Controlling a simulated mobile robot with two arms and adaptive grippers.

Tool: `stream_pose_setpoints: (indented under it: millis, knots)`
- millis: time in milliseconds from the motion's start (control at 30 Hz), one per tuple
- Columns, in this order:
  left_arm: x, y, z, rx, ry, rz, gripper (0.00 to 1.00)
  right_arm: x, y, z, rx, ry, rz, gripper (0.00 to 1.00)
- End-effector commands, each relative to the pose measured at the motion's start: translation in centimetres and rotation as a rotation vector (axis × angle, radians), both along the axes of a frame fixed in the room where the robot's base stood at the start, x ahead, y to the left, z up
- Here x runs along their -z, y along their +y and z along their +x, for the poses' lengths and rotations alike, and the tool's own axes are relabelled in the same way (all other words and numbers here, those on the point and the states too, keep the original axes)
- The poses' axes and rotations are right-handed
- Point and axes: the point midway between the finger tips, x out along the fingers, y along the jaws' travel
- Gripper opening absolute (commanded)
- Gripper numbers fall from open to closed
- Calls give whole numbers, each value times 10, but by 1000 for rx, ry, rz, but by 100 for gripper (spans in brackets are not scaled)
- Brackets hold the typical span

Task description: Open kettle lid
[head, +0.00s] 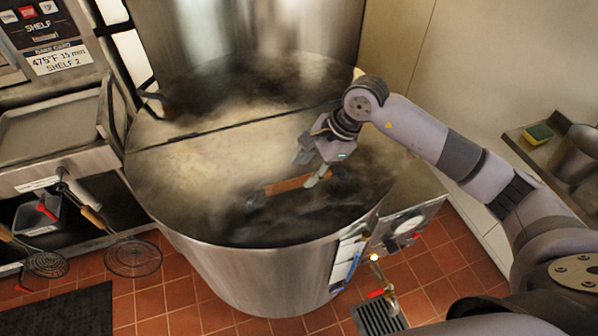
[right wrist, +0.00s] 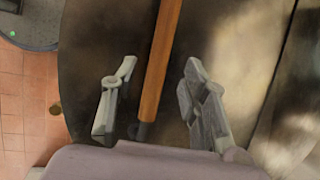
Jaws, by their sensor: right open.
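The large round steel kettle (head: 262,275) fills the middle of the head view. Its lid (head: 205,165) lies flat over the top, crossed by a straight seam, with blurry reflections on the metal. A brown wooden handle (head: 286,185) sits on the front half of the lid, with a dark mount at its left end. My right gripper (head: 311,169) is open above the handle. In the right wrist view, the handle (right wrist: 161,65) runs between the two spread fingers of my right gripper (right wrist: 157,88), nearer the left one. Contact cannot be told. My left gripper is out of view.
A control box (head: 405,226) and a brass valve tap (head: 380,280) are at the kettle's front right. Wire skimmers (head: 132,257) hang at the left below a metal counter (head: 50,135). A sponge (head: 538,134) lies on the right-hand shelf. Red tile floor shows in front.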

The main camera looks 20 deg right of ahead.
Motion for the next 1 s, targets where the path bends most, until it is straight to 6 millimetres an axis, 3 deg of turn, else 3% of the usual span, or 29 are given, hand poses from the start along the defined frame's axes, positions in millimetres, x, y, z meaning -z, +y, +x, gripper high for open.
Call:
stream_pose_setpoints:
  millis: [300, 667, 1000]
  knots:
    - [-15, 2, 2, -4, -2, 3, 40, 38, 17, 7, 2, 1, 0, 41]
    - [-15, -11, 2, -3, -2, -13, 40, 43, 18, 8, 0, 0, 0, 41]
    - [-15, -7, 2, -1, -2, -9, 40, 43, 18, 8, 0, -1, 0, 19]
